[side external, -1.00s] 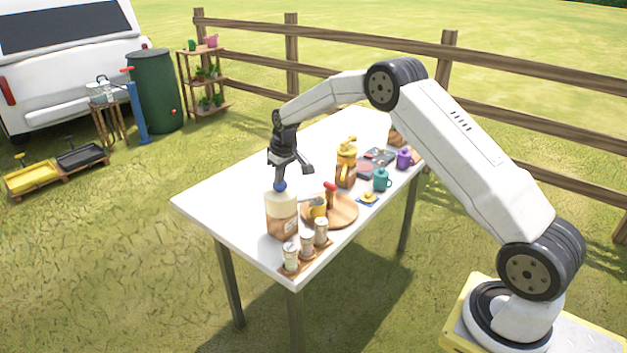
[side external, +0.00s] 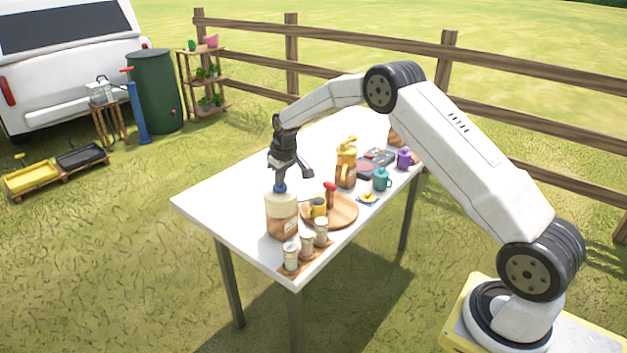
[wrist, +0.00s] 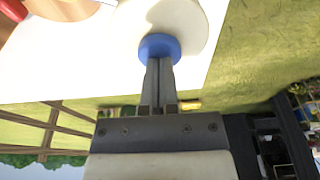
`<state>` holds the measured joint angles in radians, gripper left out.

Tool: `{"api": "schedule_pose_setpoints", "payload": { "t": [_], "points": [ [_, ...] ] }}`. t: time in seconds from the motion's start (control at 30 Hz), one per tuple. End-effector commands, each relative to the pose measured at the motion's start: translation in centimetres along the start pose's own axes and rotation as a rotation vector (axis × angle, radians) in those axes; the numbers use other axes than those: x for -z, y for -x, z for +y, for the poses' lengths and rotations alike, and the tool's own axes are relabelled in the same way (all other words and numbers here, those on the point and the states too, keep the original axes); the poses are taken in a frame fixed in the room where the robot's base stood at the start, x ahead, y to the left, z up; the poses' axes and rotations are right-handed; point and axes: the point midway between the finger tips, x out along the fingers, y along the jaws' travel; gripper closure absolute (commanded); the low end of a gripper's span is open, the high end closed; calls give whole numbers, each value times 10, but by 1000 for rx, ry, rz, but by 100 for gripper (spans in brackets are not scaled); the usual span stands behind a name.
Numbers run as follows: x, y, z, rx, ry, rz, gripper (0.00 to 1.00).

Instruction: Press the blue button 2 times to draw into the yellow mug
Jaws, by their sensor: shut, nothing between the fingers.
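The blue button (side external: 279,188) sits on top of a cream and brown dispenser bottle (side external: 282,215) at the near left of the table. My gripper (side external: 280,181) is shut and empty, pointing down with its fingertips at the button, apparently touching it. In the wrist view the closed fingers (wrist: 159,62) meet the edge of the blue button (wrist: 160,46), and the pale bottle top shows behind it. The yellow mug (side external: 318,208) stands upright just right of the bottle, on or by a round wooden board (side external: 344,211). Its inside is too small to read.
Several jars (side external: 306,245) stand on a small wooden tray in front of the bottle. A yellow-lidded jug (side external: 346,165), a teal mug (side external: 381,179) and a purple mug (side external: 404,158) stand farther back. The left part of the white table (side external: 225,185) is clear.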

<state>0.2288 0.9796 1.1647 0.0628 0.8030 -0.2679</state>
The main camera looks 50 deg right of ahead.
Motion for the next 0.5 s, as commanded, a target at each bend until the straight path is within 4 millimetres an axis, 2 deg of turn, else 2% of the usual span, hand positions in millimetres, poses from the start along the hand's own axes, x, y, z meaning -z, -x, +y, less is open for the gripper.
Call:
{"api": "schedule_pose_setpoints", "payload": {
  "t": [0.5],
  "points": [
    [4,21,0,0,0,0,100]
  ]
}}
